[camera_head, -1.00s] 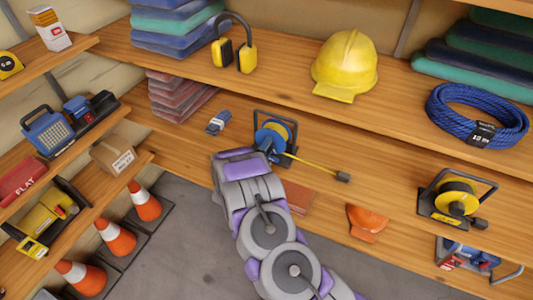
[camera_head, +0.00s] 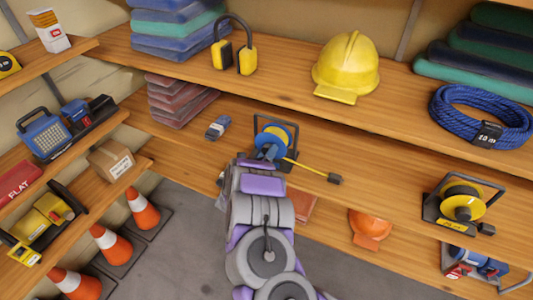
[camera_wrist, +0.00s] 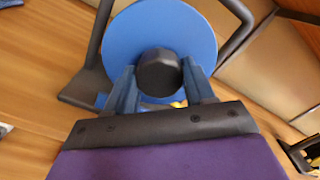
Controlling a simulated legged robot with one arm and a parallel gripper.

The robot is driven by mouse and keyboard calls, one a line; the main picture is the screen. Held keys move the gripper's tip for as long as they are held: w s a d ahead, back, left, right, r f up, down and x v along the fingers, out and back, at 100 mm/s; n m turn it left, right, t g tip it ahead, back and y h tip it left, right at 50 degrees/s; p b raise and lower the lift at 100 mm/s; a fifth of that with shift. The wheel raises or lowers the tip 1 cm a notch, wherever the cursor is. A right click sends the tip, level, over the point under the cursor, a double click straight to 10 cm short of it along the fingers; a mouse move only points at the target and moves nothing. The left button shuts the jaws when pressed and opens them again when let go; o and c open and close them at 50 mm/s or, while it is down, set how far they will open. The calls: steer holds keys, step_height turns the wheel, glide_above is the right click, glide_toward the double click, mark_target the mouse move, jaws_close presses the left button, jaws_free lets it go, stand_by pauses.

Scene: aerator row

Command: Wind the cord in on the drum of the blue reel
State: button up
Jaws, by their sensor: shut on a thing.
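The blue reel (camera_head: 272,138) stands on the middle shelf in a dark frame, with yellow cord on its drum. A length of yellow cord (camera_head: 305,169) runs out to the right along the shelf and ends in a dark plug (camera_head: 334,179). In the wrist view the reel's blue disc (camera_wrist: 190,25) faces me, with a round black knob (camera_wrist: 159,73) in front of it. My gripper (camera_wrist: 160,80) has its two blue fingers on either side of the knob and is shut on it. In the head view my arm hides the lower part of the reel.
A second reel with a yellow drum (camera_head: 461,202) stands to the right on the same shelf. A small blue-grey item (camera_head: 217,127) lies left of the blue reel. Folded red cloths (camera_head: 180,100) are further left. The shelf above holds a yellow helmet (camera_head: 346,66) and earmuffs (camera_head: 234,50).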

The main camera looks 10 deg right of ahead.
steer(key=shift+s+d+f+m, duration=0.1)
steer(key=shift+s+f+m, duration=0.15)
steer(key=shift+f+m, duration=0.25)
steer(key=o, duration=0.6)
steer(key=shift+o, duration=0.8)
steer(key=shift+f, duration=0.15)
steer(key=shift+o, duration=0.8)
steer(key=shift+w, duration=0.2)
steer(key=shift+o, duration=0.4)
steer(key=shift+r, duration=0.35)
steer(key=p+v, duration=0.1)
steer(key=v, duration=1.6)
steer(key=shift+a, duration=0.2)
steer(key=shift+s, duration=0.1)
